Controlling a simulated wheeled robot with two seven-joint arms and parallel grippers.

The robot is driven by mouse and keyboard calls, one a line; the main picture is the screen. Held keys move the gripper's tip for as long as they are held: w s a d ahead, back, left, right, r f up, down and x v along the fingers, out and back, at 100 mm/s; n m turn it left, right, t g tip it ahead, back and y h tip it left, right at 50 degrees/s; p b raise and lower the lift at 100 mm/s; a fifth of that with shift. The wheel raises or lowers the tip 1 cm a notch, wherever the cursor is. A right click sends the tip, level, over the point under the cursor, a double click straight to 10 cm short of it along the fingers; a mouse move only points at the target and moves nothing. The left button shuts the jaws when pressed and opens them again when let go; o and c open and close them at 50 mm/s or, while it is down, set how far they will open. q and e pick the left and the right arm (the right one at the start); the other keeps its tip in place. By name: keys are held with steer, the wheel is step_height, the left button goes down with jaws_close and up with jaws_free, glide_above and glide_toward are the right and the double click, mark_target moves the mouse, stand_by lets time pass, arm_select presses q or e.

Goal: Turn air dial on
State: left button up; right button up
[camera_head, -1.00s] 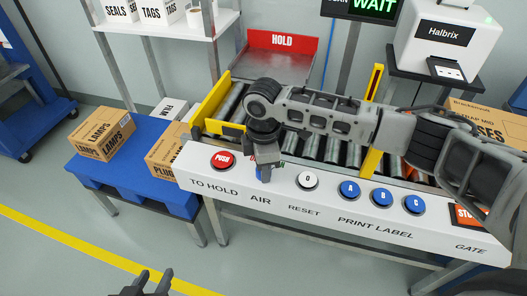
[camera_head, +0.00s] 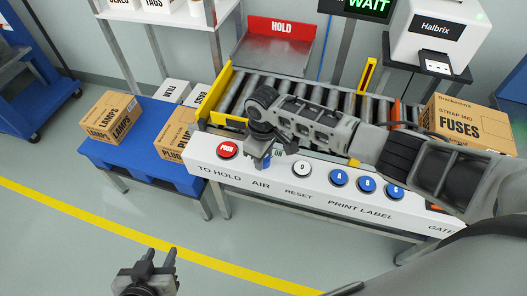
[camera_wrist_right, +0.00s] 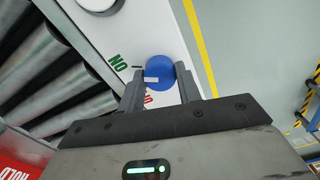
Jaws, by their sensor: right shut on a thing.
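The air dial is a round blue knob (camera_wrist_right: 166,70) on the white control panel (camera_head: 312,194), above the AIR label in the head view. My right gripper (camera_wrist_right: 160,88) has one finger on each side of the knob and is shut on it. In the head view my right gripper (camera_head: 262,158) comes down over the dial and hides most of it. A white mark shows on the knob. Green ON lettering (camera_wrist_right: 120,62) and partly hidden red lettering lie beside it. My left gripper (camera_head: 158,262) is open and empty over the floor at the bottom left.
A red PUSH button (camera_head: 227,149) is left of the dial; a white reset button (camera_head: 301,169) and blue label buttons (camera_head: 338,178) are right. A roller conveyor (camera_head: 330,105) runs behind.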

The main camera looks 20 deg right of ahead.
stand_by(0.4)
steer(key=o, duration=1)
step_height(320, 180, up, 16)
stand_by(0.3)
